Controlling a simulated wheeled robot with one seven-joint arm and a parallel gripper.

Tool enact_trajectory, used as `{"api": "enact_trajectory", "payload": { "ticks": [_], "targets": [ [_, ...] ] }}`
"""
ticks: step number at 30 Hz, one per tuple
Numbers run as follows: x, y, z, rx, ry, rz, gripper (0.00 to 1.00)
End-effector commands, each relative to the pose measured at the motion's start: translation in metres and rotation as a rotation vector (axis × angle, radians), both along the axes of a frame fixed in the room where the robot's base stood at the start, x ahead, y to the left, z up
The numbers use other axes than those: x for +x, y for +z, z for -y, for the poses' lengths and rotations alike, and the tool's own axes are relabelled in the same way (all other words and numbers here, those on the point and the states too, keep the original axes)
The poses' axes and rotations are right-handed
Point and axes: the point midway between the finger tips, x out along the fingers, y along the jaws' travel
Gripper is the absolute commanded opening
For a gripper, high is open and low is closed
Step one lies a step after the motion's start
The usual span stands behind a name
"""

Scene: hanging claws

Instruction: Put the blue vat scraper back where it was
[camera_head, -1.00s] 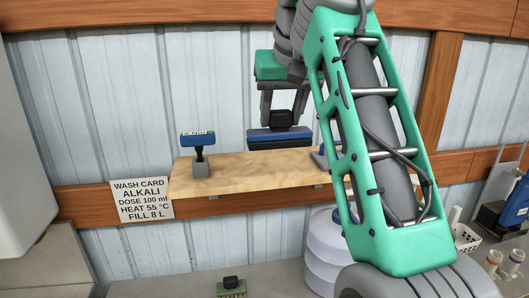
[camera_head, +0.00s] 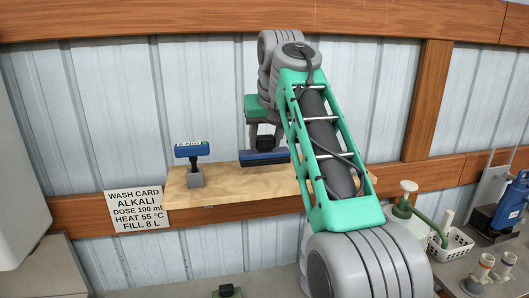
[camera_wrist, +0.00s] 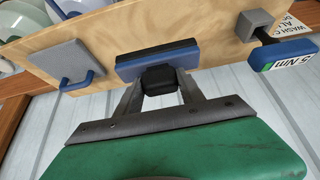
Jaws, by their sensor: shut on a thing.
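The blue vat scraper (camera_head: 265,157) is a wide blue bar with a dark upper edge and a black block handle. My gripper (camera_head: 264,139) is shut on the black handle, with a finger on each side, as the wrist view shows. The scraper (camera_wrist: 157,60) is level over the wooden shelf (camera_head: 225,185), near its middle. I cannot tell whether it touches the board. In the wrist view, a grey plate with a blue handle (camera_wrist: 68,62) is at one side of it.
A blue tool marked Nm (camera_head: 192,149) stands on a grey post at the shelf's left. A wash card (camera_head: 136,211) hangs below. A white basket (camera_head: 450,245) and blue device (camera_head: 512,205) are at right. My forearm hides the shelf's right part.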

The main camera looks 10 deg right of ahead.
Motion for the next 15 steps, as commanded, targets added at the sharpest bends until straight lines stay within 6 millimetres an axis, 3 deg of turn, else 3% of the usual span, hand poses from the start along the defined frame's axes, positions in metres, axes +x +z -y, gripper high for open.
{"api": "enact_trajectory", "payload": {
  "ticks": [4, 6, 15],
  "targets": [
    [0.014, -0.018, 0.0, 0.0, 0.0, -0.001, 0.07],
    [0.012, -0.038, 0.0, 0.0, 0.001, 0.0, 0.07],
    [0.012, -0.04, 0.0, 0.0, 0.0, 0.002, 0.07]
  ]
}}
